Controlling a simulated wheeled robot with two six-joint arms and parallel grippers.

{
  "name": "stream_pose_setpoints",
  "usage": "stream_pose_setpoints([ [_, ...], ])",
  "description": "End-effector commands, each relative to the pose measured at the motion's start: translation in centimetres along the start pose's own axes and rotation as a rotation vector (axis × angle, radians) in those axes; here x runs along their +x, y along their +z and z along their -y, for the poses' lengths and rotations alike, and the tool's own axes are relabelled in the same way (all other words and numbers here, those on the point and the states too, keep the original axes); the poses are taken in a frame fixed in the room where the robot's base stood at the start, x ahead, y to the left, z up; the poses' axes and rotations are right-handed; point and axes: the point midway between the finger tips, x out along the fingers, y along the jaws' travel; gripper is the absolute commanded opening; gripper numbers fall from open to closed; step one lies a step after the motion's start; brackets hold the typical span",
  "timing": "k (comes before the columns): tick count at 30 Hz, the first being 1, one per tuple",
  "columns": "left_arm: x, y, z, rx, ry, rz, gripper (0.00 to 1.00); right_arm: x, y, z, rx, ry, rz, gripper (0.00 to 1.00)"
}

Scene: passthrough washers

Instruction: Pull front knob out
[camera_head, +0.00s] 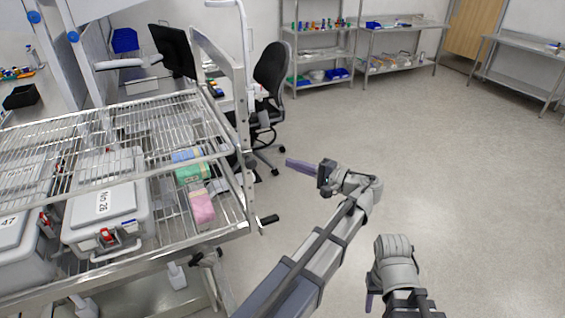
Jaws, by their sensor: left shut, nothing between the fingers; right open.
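A black knob (268,219) sticks out to the right from the near right corner of the wire rack cart (160,262). Another dark knob or clamp (206,257) sits lower, under the cart's front edge; I cannot tell which of the two is the front knob. My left gripper (289,162) is shut and empty, with its purple fingers pointing left, in the air right of the cart. It is apart from both knobs. My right gripper (369,302) is open at the bottom of the view, well right of the cart; its fingers are mostly hidden by its own wrist.
Grey lidded boxes (108,200) and blue, green and pink packs (194,180) lie on the cart under an upper wire rack (120,128). An upright metal frame (238,110) rises at the cart's right side. An office chair (270,85) stands behind. The floor (465,190) at right is clear.

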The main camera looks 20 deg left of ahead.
Motion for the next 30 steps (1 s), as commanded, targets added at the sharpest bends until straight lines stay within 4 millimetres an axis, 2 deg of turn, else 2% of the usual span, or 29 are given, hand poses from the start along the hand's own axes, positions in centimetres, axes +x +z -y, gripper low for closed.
stream_pose_setpoints([
  [14, 0.5, 0.0, 0.3, 0.0, -0.012, 0.003, 0.0, 0.0, 0.0, 0.0, 0.0, 0.0, 0.0, 0.5],
  [19, 2.9, 0.1, 0.3, 0.0, -0.012, 0.005, 0.0, 0.1, 0.0, 0.0, 0.0, 0.0, 0.0, 0.5],
  [30, 10.3, 0.0, 0.3, 0.0, -0.011, 0.005, 0.0, 0.3, 0.0, 0.0, 0.0, 0.0, 0.0, 0.5],
])
